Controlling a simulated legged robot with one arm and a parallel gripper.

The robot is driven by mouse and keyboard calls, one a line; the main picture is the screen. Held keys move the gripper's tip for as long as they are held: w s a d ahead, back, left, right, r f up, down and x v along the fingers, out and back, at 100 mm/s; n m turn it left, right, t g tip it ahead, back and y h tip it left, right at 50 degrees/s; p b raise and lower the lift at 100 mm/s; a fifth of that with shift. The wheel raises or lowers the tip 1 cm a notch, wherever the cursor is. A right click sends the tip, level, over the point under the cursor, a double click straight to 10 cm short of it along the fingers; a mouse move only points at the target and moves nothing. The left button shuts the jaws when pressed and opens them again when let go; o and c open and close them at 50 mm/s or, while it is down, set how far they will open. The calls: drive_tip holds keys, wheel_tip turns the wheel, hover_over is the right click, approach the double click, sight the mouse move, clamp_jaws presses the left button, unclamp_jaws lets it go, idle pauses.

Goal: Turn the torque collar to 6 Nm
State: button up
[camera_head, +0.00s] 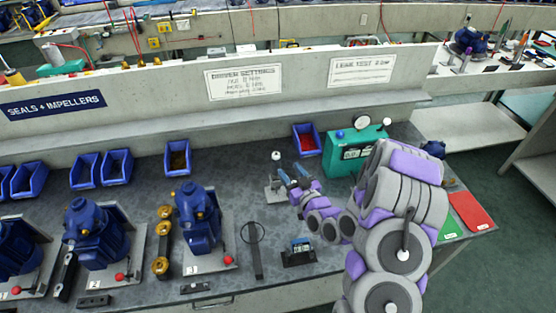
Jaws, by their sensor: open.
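My gripper (292,174) is at the middle right of the bench, its two blue-tipped fingers spread apart with nothing visible between them. Just left of it, a small upright device with a pale round top (276,156) stands on a grey base (271,196). It may be the torque driver, but it is too small to be sure. The fingers are close to its right side; I cannot tell whether they touch it. I cannot make out a collar or its scale marks. A sign headed "DRIVER SETTINGS" (243,82) hangs on the wall behind; its smaller lines are hard to read.
A teal tester with a gauge (354,148) and a blue bin of red parts (306,140) stand behind my arm. A small dark device (298,252) sits in front. Blue pumps (197,222) stand to the left. Red (470,211) and green mats lie at right.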

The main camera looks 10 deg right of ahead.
sight(277, 157)
drive_tip(key=x, duration=0.2)
drive_tip(key=b+x, duration=0.1)
drive_tip(key=x, duration=0.2)
drive_tip(key=a+x, duration=0.1)
drive_tip(key=x, duration=0.2)
drive_tip(key=shift+w+b, duration=0.35)
drive_tip(key=shift+w, duration=0.6)
drive_tip(key=shift+a, duration=0.1)
drive_tip(key=shift+a, duration=0.1)
drive_tip(key=c, duration=1)
